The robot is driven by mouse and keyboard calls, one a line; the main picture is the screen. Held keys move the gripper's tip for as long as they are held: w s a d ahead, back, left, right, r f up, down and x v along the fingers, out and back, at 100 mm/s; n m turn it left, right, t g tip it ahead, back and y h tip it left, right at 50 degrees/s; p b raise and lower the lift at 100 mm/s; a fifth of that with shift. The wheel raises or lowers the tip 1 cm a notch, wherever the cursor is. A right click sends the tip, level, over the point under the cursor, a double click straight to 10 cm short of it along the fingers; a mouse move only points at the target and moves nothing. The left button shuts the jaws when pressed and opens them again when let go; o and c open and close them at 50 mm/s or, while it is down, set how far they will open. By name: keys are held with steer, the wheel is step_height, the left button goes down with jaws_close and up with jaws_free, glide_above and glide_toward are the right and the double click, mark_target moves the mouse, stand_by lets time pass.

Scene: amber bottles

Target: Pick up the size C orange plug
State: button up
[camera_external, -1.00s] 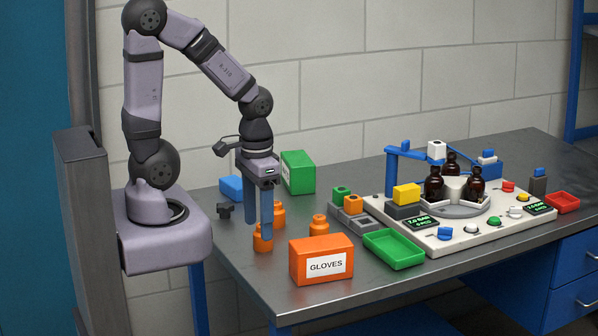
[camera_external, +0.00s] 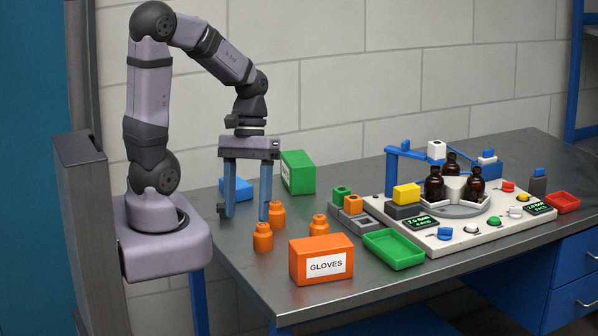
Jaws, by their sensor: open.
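Three orange plugs stand upright on the steel table near my arm: a front-left plug (camera_external: 263,238), a plug behind it (camera_external: 277,215) and a right plug (camera_external: 319,228). No size letters are readable, so I cannot tell which is size C. My gripper (camera_external: 246,217) points down with its two long blue-grey fingers wide apart and nothing between them. Its right fingertip shows just left of the rear plug and above the front-left plug in the picture. I cannot tell whether it touches either.
An orange gloves box (camera_external: 321,261) stands in front of the plugs, and a green tray (camera_external: 394,250) lies to its right. Behind are a blue block (camera_external: 238,188) and a green box (camera_external: 298,172). Grey blocks (camera_external: 356,222) and the bottle station (camera_external: 470,236) stand right.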

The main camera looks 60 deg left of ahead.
steer(key=w+a+r+n+t+h+b, duration=0.15)
steer(key=a+n+t+h, duration=0.25)
steer(key=a+n+t, duration=0.45)
steer(key=w+a+n+t+h+b, duration=0.25)
steer(key=a+n+t+h, duration=0.2)
steer(key=a+n, duration=0.6)
steer(key=n, duration=0.2)
glide_toward(263, 234)
steer(key=shift+w+d+f+t+b, duration=0.15)
steer(key=shift+w+d+b, duration=0.05)
steer(key=shift+w, duration=0.35)
steer(key=shift+w+d+f+t+b, duration=0.15)
steer(key=shift+w+d+f+b, duration=0.05)
steer(key=shift+w, duration=0.35)
steer(key=shift+f, duration=0.3)
steer(key=shift+w+d+p, duration=0.3)
steer(key=shift+w+d, duration=0.25)
steer(key=shift+f+p+x, duration=0.15)
steer(key=shift+p+x, duration=0.4)
steer(key=shift+x, duration=0.9)
steer(key=shift+f+p+x, duration=0.1)
steer(key=shift+p+x, duration=0.45)
steer(key=shift+x, duration=0.85)
steer(key=shift+a, duration=0.1)
